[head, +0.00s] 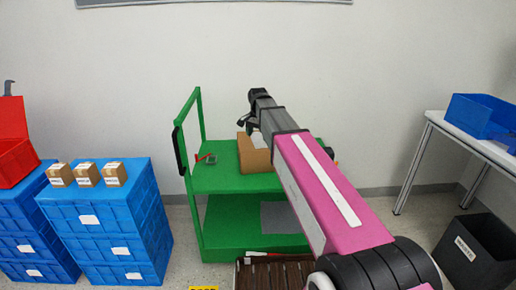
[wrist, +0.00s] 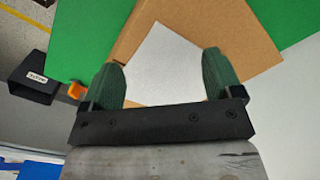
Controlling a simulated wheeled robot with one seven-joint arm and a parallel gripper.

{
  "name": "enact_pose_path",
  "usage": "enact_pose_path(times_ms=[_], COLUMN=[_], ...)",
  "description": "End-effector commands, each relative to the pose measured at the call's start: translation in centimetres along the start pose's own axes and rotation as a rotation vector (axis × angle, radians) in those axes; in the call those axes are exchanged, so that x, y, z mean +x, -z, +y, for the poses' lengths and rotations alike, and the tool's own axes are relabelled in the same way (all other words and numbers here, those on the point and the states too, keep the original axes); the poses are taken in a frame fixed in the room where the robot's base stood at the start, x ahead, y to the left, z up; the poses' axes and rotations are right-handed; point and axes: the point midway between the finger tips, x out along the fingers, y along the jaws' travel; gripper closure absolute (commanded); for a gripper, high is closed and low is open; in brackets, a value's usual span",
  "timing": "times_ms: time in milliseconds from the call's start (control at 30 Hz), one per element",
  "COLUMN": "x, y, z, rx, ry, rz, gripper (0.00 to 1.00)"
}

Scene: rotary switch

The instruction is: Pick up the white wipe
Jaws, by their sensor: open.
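The white wipe (wrist: 165,80) is a flat, pale, angular sheet at the cardboard box (wrist: 235,30) in the wrist view. In the head view, a small white patch, likely the wipe (head: 257,139), shows at the box (head: 256,160) on the green cart (head: 235,182). My gripper (wrist: 161,62) is open, with its two green fingers apart on either side of the wipe in the wrist view. Nothing is gripped. The gap between fingers and wipe cannot be judged. In the head view my arm hides part of the box and cart.
A small red-and-dark item (head: 209,159) lies on the cart's left side; its handle (head: 190,130) rises there. Blue crates (head: 105,225) with small cartons (head: 87,174) stand left. A white table (head: 470,142) with a blue bin (head: 480,117) and a black bin (head: 475,250) stand right.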

Motion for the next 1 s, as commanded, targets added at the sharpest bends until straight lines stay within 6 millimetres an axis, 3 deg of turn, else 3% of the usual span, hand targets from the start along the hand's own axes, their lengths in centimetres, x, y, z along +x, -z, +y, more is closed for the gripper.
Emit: enact_pose_path(times_ms=[200, 400, 967, 1000], x=[2.7, 4.1, 4.6, 4.6], y=[0.0, 0.0, 0.0, 0.0], z=[0.0, 0.0, 0.0, 0.0], rx=[0.0, 0.0, 0.0, 0.0], ry=[0.0, 0.0, 0.001, 0.001], rz=[-0.001, -0.001, 0.0, 0.0], gripper=[0.15, 0.15, 0.15, 0.21])
